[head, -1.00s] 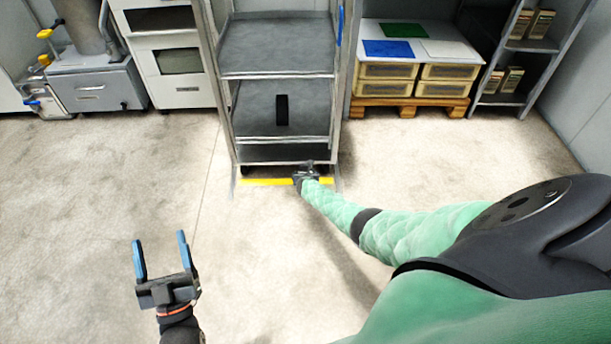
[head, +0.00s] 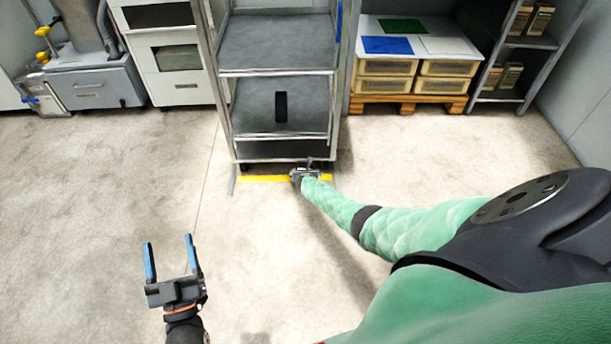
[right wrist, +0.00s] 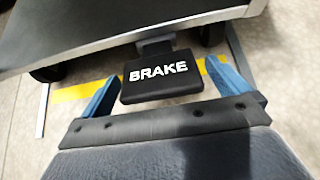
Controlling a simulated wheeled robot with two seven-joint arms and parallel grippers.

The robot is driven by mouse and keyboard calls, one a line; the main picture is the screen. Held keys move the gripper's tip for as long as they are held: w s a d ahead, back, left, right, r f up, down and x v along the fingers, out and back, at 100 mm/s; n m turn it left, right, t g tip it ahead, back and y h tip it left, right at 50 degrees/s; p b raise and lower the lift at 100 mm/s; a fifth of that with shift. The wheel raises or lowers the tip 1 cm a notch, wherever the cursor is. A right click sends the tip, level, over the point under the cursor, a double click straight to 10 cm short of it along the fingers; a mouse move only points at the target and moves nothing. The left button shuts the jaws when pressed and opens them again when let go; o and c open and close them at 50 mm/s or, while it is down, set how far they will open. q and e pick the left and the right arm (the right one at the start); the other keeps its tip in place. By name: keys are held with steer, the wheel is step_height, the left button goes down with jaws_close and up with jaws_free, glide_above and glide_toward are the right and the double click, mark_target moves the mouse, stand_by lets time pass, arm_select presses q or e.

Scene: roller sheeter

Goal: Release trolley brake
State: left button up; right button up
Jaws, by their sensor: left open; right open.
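The trolley (head: 275,48) is a metal rack with grey shelves, standing against the back in the head view. Its brake pedal (right wrist: 160,78) is a black block marked BRAKE under the trolley's lower edge in the right wrist view. My right gripper (right wrist: 158,82) is open, with one blue finger on each side of the pedal; I cannot tell whether they touch it. In the head view my right gripper (head: 308,172) is small at the trolley's foot and hides the pedal. My left gripper (head: 170,262) is open and empty over the floor at lower left.
A yellow floor strip (head: 262,179) runs along the trolley's front. Drawer boxes (head: 385,87) on a wooden pallet (head: 410,105) stand right of it, then a shelf unit (head: 517,75). A white cabinet (head: 178,90) stands left. The floor in front is clear.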

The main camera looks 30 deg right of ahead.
steer(key=shift+s+a+r+p, duration=0.2)
steer(key=shift+s+r+p, duration=0.15)
steer(key=shift+s+p, duration=0.15)
arm_select(q)
step_height(320, 180, down, 21)
steer(key=s+g+y+p, duration=0.1)
steer(key=s+g, duration=0.1)
steer(key=g, duration=0.6)
steer(key=s+f+g+y+p, duration=0.1)
steer(key=s+f+g, duration=0.2)
steer(key=s+f, duration=0.3)
steer(key=s+f+g+p, duration=0.2)
steer(key=s+f+g, duration=0.2)
steer(key=s+f, duration=0.3)
step_height(320, 180, down, 5)
steer(key=shift+a+r+y, duration=0.2)
steer(key=shift+a+y, duration=0.2)
arm_select(e)
steer(key=v, duration=0.6)
arm_select(q)
steer(key=shift+s, duration=0.1)
